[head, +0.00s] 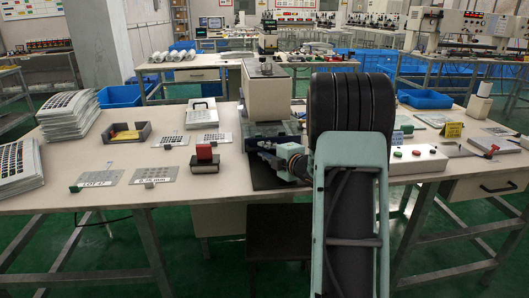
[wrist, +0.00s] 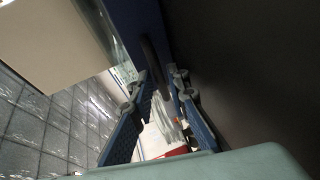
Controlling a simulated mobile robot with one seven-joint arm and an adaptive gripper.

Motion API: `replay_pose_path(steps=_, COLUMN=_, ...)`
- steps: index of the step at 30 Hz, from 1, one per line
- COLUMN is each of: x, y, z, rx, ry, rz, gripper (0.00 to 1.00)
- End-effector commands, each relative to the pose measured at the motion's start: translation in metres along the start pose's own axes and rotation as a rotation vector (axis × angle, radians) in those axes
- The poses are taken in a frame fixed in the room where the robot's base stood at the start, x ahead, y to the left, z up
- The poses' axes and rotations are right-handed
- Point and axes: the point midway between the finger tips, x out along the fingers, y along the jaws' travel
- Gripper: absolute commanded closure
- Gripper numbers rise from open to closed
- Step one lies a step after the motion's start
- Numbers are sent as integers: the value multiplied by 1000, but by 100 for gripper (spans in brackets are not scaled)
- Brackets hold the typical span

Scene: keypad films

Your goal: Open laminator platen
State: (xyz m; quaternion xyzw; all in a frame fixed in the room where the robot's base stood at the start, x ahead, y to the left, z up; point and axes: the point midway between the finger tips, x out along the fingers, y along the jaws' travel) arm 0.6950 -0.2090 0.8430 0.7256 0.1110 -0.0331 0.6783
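The laminator (head: 268,95) is a beige box unit on a dark base at the middle of the workbench, partly hidden by my arm. A blue-grey platen section (head: 272,129) shows low on its front. My gripper (head: 258,150) is at the front of the laminator, beside that section. In the wrist view my gripper (wrist: 158,76) has its two blue fingers apart. A dark curved bar (wrist: 154,62), which looks like a handle, lies between or just beyond the fingertips. I cannot tell whether they touch it. A blue panel (wrist: 135,28) is behind the bar.
A red-topped block (head: 204,153) stands left of the laminator. Printed sheets, a grey tray (head: 127,132) and paper stacks (head: 70,115) lie further left. A control box with buttons (head: 417,160) and a yellow sign (head: 452,130) are to the right.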

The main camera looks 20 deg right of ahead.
Motion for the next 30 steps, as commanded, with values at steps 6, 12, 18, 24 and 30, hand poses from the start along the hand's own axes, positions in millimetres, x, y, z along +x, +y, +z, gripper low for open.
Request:
replay_pose_path(steps=6, x=2, y=0, z=0, rx=0, ry=1, rz=0, gripper=84)
replay_pose_path(steps=12, x=2, y=0, z=0, rx=0, ry=1, rz=0, gripper=98)
replay_pose_path(steps=18, x=2, y=0, z=0, rx=0, ry=1, rz=0, gripper=100)
replay_pose_path(steps=24, x=2, y=0, z=0, rx=0, ry=1, rz=0, gripper=100)
replay_pose_path(steps=30, x=2, y=0, z=0, rx=0, ry=1, rz=0, gripper=100)
